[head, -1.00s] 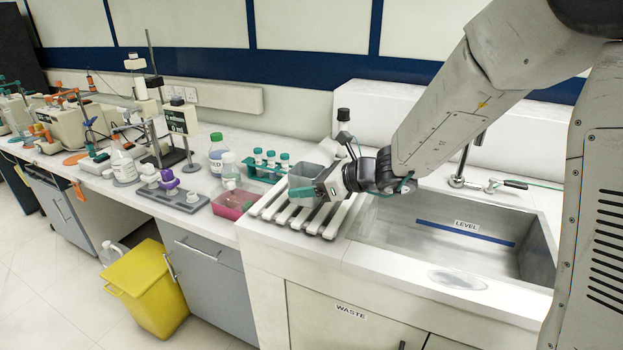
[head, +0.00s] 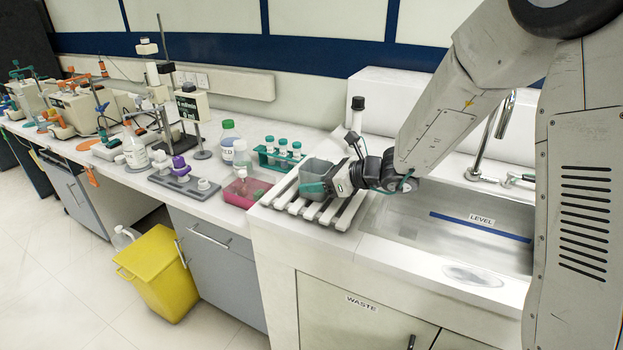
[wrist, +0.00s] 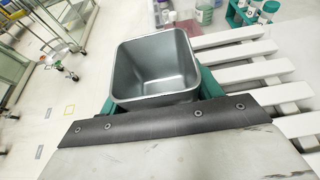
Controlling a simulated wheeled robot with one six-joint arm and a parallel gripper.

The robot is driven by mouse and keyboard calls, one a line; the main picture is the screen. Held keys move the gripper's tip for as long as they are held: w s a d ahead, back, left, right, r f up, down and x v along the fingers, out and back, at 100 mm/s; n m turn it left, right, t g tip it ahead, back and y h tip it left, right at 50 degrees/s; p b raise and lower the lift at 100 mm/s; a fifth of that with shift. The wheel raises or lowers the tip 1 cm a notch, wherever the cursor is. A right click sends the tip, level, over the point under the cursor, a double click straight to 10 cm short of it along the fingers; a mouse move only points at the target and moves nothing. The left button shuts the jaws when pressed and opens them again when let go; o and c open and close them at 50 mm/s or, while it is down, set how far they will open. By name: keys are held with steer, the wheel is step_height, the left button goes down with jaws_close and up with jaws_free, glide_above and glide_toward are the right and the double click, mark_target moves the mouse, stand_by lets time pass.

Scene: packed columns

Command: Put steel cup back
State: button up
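The steel cup (head: 319,170) is a grey, square-mouthed, open container. In the head view it is at the white slatted rack (head: 335,214) beside the sink. My gripper (head: 314,186) has teal fingers, one on each side of the cup, and is closed on it. In the wrist view the cup (wrist: 154,72) is upright and looks empty, with the teal fingers (wrist: 157,90) against its sides. Its underside is hidden, so I cannot tell whether it touches the slats.
The sink (head: 450,235) is right of the rack. A pink tray (head: 245,192), a teal tube rack (head: 280,158) and bottles stand close on the left. A black-capped bottle (head: 357,115) is behind my gripper. A yellow bin (head: 160,275) stands on the floor.

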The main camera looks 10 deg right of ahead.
steer(key=o, duration=0.4)
steer(key=shift+c, duration=0.2)
steer(key=shift+a, duration=0.1)
